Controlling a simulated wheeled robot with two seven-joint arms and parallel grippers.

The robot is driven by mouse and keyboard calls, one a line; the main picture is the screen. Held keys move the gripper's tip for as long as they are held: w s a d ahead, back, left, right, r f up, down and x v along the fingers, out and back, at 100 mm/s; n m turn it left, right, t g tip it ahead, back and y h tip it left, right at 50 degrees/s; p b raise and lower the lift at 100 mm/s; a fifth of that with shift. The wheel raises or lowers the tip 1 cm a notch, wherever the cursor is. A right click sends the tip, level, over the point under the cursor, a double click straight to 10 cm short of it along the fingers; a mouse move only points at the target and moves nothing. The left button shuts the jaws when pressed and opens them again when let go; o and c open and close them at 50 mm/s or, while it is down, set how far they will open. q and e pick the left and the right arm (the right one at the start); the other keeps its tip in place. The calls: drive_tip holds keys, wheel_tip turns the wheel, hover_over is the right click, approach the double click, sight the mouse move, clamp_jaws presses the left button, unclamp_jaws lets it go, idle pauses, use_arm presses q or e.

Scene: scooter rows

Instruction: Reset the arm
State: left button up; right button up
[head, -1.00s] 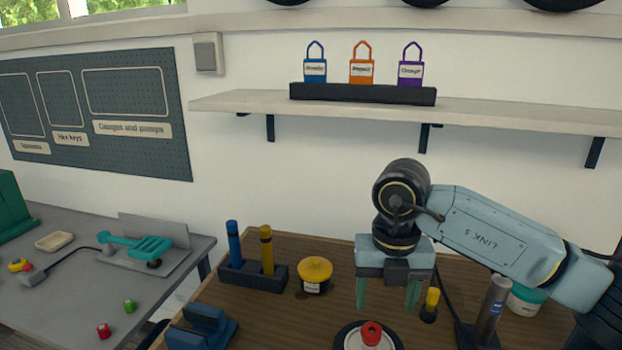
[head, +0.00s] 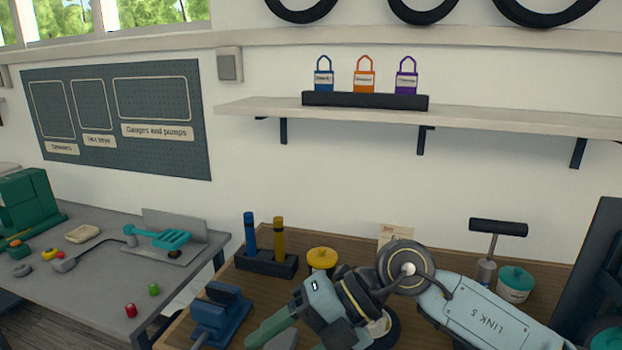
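My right arm comes in from the right, with its pale blue link (head: 480,312) over the wooden bench. My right gripper (head: 284,338) is low in the head view and points down to the left. Its green fingers look apart, with nothing seen between them; the lower finger is partly cut off by the bottom edge. My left gripper is not in view.
A blue vise-like block (head: 220,315) is left of the gripper. A dark holder (head: 266,263) with blue and yellow sticks and a yellow-lidded jar (head: 322,259) stand behind. A black-handled pump (head: 497,228) and teal-lidded jar (head: 514,284) stand right. The shelf (head: 480,115) is above.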

drive_tip(key=s+a+r+m+t+y, duration=0.1)
drive_tip(key=a+r+m+t+y, duration=0.2)
drive_tip(key=r+y, duration=0.65)
drive_tip(key=w+d+r+m+t, duration=0.2)
drive_tip(key=w+d+m+t, duration=0.45)
drive_tip(key=m+t, duration=0.8)
drive_tip(key=d+f+m+h, duration=1.7)
drive_tip(key=f+h, duration=0.2)
drive_tip(key=h, duration=0.1)
drive_tip(key=s+d+f+m+g, duration=0.1)
drive_tip(key=s+d+f+g, duration=0.1)
drive_tip(key=s+f+g, duration=0.7)
drive_tip(key=s+d+f+g, duration=0.25)
drive_tip(key=s+f, duration=0.45)
drive_tip(key=s, duration=0.6)
wheel_tip(320, 180, down, 26)
drive_tip(key=s+g+b, duration=0.1)
drive_tip(key=s+b, duration=0.1)
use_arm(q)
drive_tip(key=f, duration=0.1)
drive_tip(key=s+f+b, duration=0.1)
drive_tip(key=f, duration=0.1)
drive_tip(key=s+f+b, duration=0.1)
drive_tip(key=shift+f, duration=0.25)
use_arm(e)
drive_tip(key=s+d+f+g, duration=0.1)
drive_tip(key=s+d+f, duration=0.2)
drive_tip(key=s+f, duration=1.3)
drive_tip(key=shift+d+f, duration=0.2)
drive_tip(key=shift+f, duration=0.5)
